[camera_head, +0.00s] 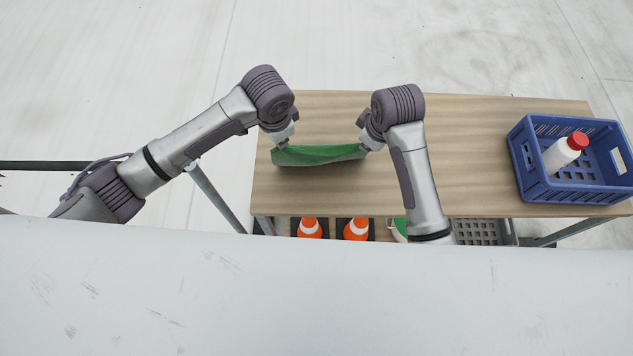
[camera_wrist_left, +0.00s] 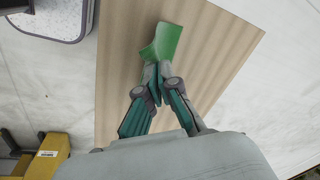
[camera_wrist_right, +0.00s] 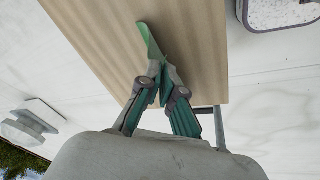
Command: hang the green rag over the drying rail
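The green rag (camera_head: 318,155) is stretched between my two grippers over the left part of the wooden table (camera_head: 450,130), its middle sagging slightly. My left gripper (camera_head: 281,145) is shut on its left end; the rag shows between the fingertips in the left wrist view (camera_wrist_left: 163,43). My right gripper (camera_head: 366,146) is shut on its right end, and the rag shows in the right wrist view (camera_wrist_right: 149,40). How high the rag is above the table is hard to tell. A dark horizontal bar (camera_head: 40,165) at the left, partly behind my left arm, looks like the drying rail.
A blue crate (camera_head: 537,188) with a red-capped white bottle (camera_head: 562,153) stands at the table's right end. Two orange cones (camera_head: 309,228) and a grey grid-like crate (camera_head: 478,232) show below the table's near edge. The table's middle is clear.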

